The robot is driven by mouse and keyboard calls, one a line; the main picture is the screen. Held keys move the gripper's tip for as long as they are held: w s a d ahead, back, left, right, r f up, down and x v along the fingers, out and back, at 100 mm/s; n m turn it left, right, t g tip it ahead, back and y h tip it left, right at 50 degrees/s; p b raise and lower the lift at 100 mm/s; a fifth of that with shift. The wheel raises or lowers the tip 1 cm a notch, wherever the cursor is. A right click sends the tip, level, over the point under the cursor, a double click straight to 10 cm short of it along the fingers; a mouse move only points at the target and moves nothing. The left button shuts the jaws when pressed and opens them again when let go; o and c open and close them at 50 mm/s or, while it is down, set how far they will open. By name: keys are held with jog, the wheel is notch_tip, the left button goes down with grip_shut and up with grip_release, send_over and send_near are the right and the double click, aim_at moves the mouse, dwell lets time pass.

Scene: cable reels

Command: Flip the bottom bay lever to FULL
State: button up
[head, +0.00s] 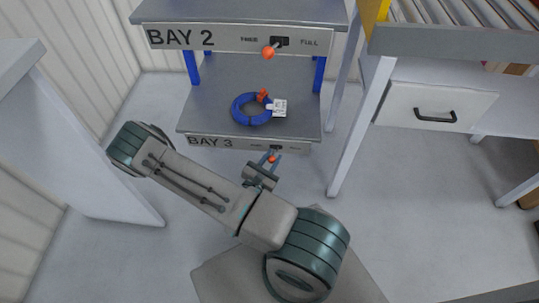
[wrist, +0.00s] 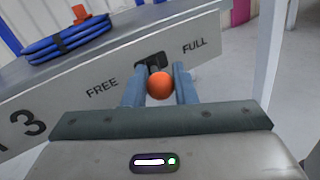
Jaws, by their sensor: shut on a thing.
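The bottom bay lever, with an orange knob (wrist: 160,86), sticks out of a dark slot between the words FREE and FULL. It is on the BAY 3 front panel (head: 215,143), the lowest one in the head view. My gripper (wrist: 160,88) has one finger on each side of the knob and is shut on it. In the head view my gripper (head: 273,162) is at the panel's right part. The lever's stem is mostly hidden behind the knob, so I cannot tell clearly to which side it leans.
A blue cable coil (head: 252,108) with a white tag and a red piece lies on the bay 3 shelf. Above is the BAY 2 panel (head: 220,39) with its own orange-knobbed lever (head: 268,53). A white table leg (head: 361,130) stands to the right; bare floor lies around.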

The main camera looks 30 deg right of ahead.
jog(key=n+t+y+p, duration=0.1)
jog(key=s+d+n+t+y+p, duration=0.1)
jog(key=t+p, duration=0.1)
jog(key=shift+r, duration=0.2)
jog(key=n+t+y+p, duration=0.1)
jog(key=y+p, duration=0.1)
jog(key=d+n+t+y+p, duration=0.1)
jog(key=n+p, duration=0.1)
jog(key=shift+s+t+y, duration=0.2)
jog(key=shift+t+y, duration=0.1)
jog(key=shift+y, duration=0.1)
jog(key=n+y+p, duration=0.1)
jog(key=n+t+y+p, duration=0.1)
jog(key=p, duration=0.1)
jog(key=shift+d+f+y, duration=0.15)
jog(key=shift+d+y, duration=0.2)
jog(key=shift+y, duration=0.05)
jog(key=shift+f+n+t+y, duration=0.1)
jog(key=shift+n+t+y, duration=0.2)
jog(key=o, duration=1)
jog(key=shift+d, duration=0.1)
jog(key=shift+c, duration=0.2)
